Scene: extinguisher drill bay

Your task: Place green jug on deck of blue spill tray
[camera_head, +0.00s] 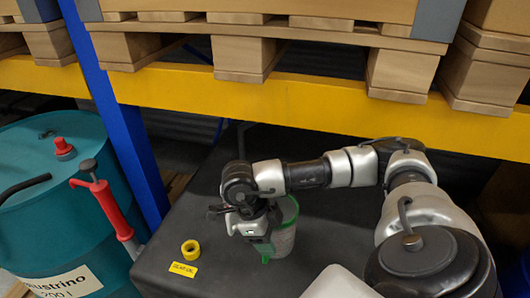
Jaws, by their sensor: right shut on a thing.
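The green jug (285,238), a translucent vessel with a green rim, is upright over a dark grey surface (325,240) in the head view. My right gripper (258,236) is shut on its left side, and the gripper hides part of the jug. I cannot tell whether the jug's base touches the dark surface. No blue spill tray can be made out. My left gripper is out of view.
A yellow ring (190,250) and a yellow label (184,269) are on the dark surface. A teal drum (62,215) with a red hand pump (108,208) stands left. A blue post (120,130) and yellow beam (270,100) bound the back. A white object (338,284) is at the front.

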